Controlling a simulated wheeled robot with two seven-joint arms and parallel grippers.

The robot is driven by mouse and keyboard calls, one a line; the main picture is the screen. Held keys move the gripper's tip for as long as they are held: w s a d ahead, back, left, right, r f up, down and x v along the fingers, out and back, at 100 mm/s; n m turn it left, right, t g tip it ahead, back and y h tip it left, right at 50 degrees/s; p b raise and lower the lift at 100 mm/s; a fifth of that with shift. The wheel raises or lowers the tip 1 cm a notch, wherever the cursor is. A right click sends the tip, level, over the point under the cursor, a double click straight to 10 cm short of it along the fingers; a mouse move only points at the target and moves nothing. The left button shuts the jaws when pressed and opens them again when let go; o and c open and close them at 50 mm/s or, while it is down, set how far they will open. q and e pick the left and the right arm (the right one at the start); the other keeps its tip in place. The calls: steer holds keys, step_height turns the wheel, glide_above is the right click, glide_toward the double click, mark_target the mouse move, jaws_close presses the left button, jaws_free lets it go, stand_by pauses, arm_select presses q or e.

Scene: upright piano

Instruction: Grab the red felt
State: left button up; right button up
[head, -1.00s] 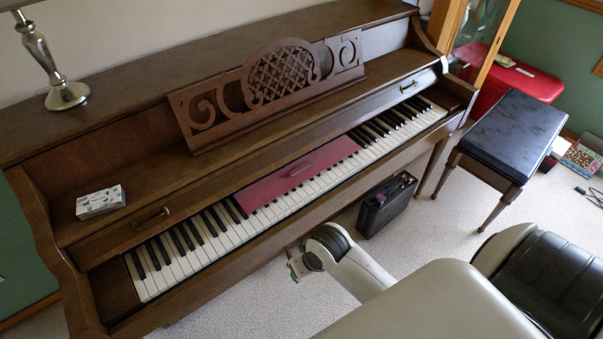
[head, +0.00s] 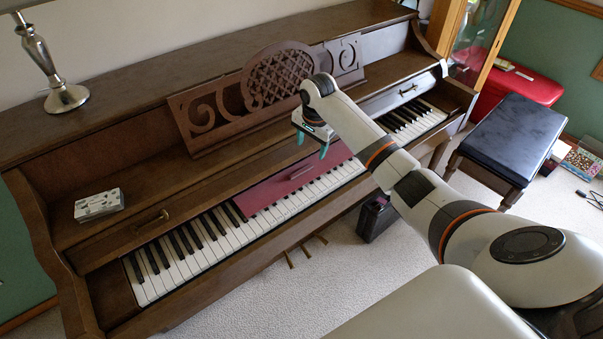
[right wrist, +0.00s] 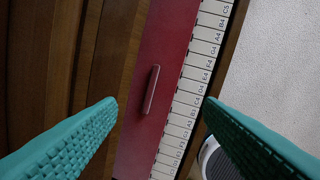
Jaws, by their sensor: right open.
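The red felt (head: 290,187) is a flat red strip lying over the back part of the piano keys (head: 222,242), near the middle of the keyboard. A raised red bar (right wrist: 151,90) sits on it in the right wrist view, where the felt (right wrist: 163,45) runs up the picture between the fingers. My right gripper (head: 312,146) is open and empty above the right part of the felt, with teal fingertips pointing down. In the right wrist view the bar lies between the two fingers, farther off. My left gripper is not in view.
The carved music stand (head: 281,78) stands just behind the right gripper. A small white patterned box (head: 99,204) lies on the piano ledge at left, and a lamp (head: 56,80) stands on top. A black case (head: 376,220) and the bench (head: 512,138) are to the right.

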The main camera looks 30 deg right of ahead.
glide_above(306, 175)
steer(key=s, duration=0.1)
steer(key=f, duration=0.6)
steer(key=shift+d, duration=0.2)
steer(key=f, duration=0.4)
steer(key=shift+a+f, duration=0.15)
steer(key=shift+a, duration=0.2)
steer(key=shift+w+f, duration=0.15)
steer(key=shift+f, duration=0.3)
steer(key=c, duration=0.7)
